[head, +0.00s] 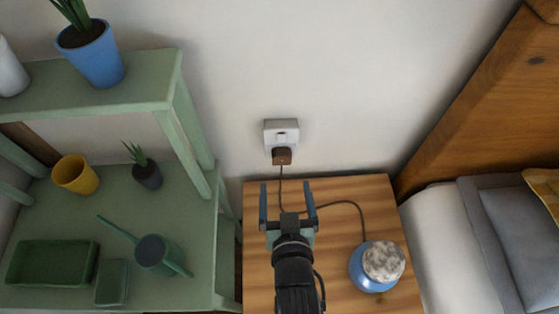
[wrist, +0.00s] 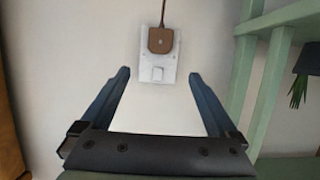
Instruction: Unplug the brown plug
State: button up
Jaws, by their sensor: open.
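The brown plug (head: 282,156) sits in the lower part of a white wall socket (head: 281,131), above the nightstand. A dark cord runs down from the plug and across the nightstand top toward a blue lamp-like object with a mottled top (head: 383,262). In the wrist view, which shows the wall upside down, the plug (wrist: 161,40) is on the socket plate (wrist: 158,72), beyond the fingertips. My gripper (head: 288,190) is open and empty, over the nightstand and short of the plug. Its two blue-grey fingers are spread wide in the wrist view (wrist: 158,75). Nothing is between them.
A wooden nightstand (head: 345,187) stands below the socket. A green shelf (head: 200,262) with pots, a watering can (head: 157,255) and trays is on the left. A wooden headboard (head: 480,95) and bed are on the right. The wall around the socket is clear.

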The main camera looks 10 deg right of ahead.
aim_at(282, 159)
jog(key=shift+g, duration=0.3)
jog(key=x, duration=1.2)
jog(key=shift+s+a+f, duration=0.1)
jog(key=shift+f, duration=0.15)
jog(key=shift+c, duration=0.3)
jog(key=c, duration=1.4)
jog(key=shift+s+a+p, duration=0.2)
jog(key=shift+s+p, duration=0.2)
jog(key=shift+s, duration=0.5)
jog(key=shift+s+a+p, duration=0.15)
jog(key=shift+s+p, duration=0.25)
jog(key=shift+s, duration=0.55)
jog(key=shift+s+a+p, duration=0.2)
jog(key=shift+s+p, duration=0.2)
jog(key=shift+s, duration=0.5)
